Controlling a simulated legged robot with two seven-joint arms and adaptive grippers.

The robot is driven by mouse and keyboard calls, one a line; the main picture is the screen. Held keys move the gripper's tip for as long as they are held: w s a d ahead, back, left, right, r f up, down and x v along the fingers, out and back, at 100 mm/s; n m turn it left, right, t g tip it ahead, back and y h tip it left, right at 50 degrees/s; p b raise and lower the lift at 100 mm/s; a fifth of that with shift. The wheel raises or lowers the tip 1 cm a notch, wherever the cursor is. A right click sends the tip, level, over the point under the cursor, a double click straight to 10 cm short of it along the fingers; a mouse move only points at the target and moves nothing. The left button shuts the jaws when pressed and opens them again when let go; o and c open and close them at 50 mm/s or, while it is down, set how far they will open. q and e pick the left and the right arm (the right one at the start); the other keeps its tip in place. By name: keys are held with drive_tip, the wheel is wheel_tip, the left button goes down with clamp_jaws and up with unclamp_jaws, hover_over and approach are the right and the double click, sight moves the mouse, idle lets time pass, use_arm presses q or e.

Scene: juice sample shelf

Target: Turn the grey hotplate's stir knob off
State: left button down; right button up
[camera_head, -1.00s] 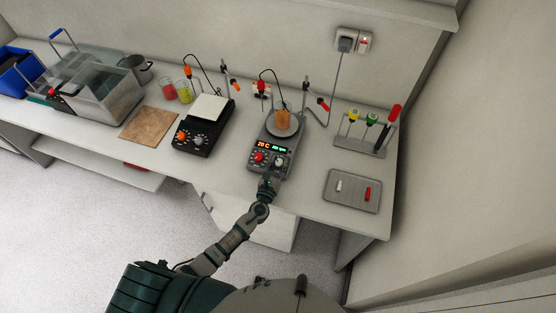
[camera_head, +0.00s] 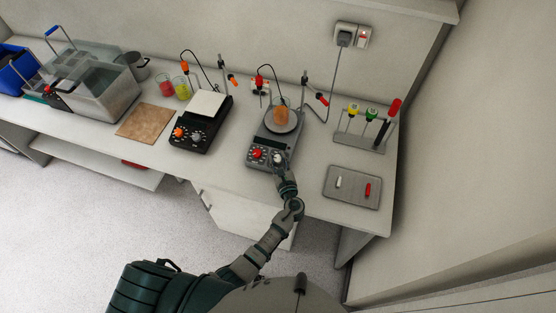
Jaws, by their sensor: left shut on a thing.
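The grey hotplate (camera_head: 262,132) stands on the bench right of centre, with a round plate on top carrying a beaker of orange liquid (camera_head: 281,109). Its front panel has a red knob (camera_head: 257,154) on the left and a pale knob (camera_head: 277,155), the stir knob, on the right. The display strip above them looks dark. My left gripper (camera_head: 280,164) is at the pale knob from the front and shut on it; its fingers hide part of the knob, so the pointer setting cannot be read. My right gripper is not in view.
A black hotplate (camera_head: 190,142) with orange and grey knobs stands to the left. A metal tray (camera_head: 340,200) with a white and a red piece lies to the right, before a tool rack (camera_head: 359,141). A power cord runs to the wall socket (camera_head: 351,36).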

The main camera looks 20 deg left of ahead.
use_arm(q)
drive_tip(key=shift+w+r, duration=0.15)
drive_tip(key=shift+r, duration=0.2)
drive_tip(key=c, duration=1)
unclamp_jaws()
drive_tip(key=shift+c, duration=0.2)
drive_tip(key=shift+o, duration=1.4)
drive_tip(key=shift+f, duration=0.25)
drive_tip(key=v, duration=1.2)
drive_tip(key=shift+w+d, duration=0.1)
